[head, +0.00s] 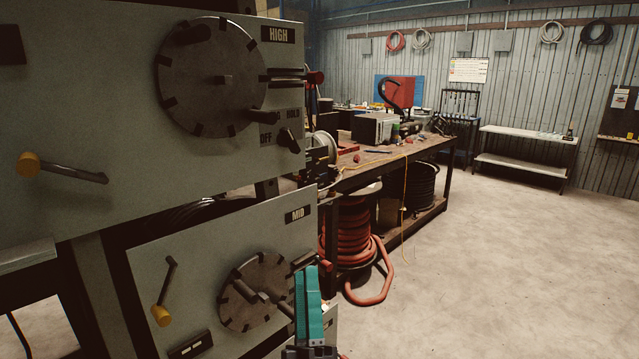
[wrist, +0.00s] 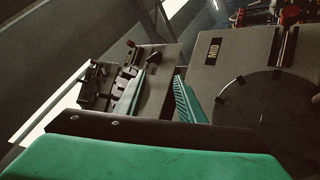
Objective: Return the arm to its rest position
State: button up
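My gripper (head: 308,272) shows at the bottom of the head view as teal fingers pointing up, in front of the lower right part of the MID panel (head: 215,260). In the wrist view the two ribbed teal fingers of my gripper (wrist: 165,75) stand apart with nothing between them. The dark notched MID dial (head: 255,292) is just left of the gripper in the head view. I cannot tell how much space separates the fingers from the panel.
The HIGH panel (head: 150,110) with its dial (head: 212,75) and a yellow-ended lever (head: 62,167) fills the upper left. A workbench (head: 440,143) and a red hose coil (head: 350,235) stand behind to the right. The concrete floor (head: 520,270) at the right is clear.

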jog(key=s+f+m+g+h, duration=0.15)
jog(key=s+f+m, duration=0.3)
jog(key=f, duration=0.45)
jog(key=s+a+f+m+g+h, duration=0.1)
jog(key=s+f+m+g, duration=0.1)
jog(key=s+f+m, duration=0.5)
jog(key=s+f+m+g+h, duration=0.15)
jog(key=s+f, duration=0.35)
jog(key=f, duration=0.5)
jog(key=s+d+f+m+g, duration=0.1)
jog(key=s+f+g, duration=0.2)
jog(key=s, duration=0.8)
jog(key=s+d+f+m+g+y, duration=0.1)
jog(key=s+d+f+g, duration=0.1)
jog(key=s+f, duration=0.5)
jog(key=s+g, duration=0.1)
jog(key=s, duration=0.3)
jog(key=shift+s+d+f+y, duration=0.2)
jog(key=shift+f+y, duration=0.1)
jog(key=shift+f, duration=0.05)
jog(key=shift+c, duration=0.7)
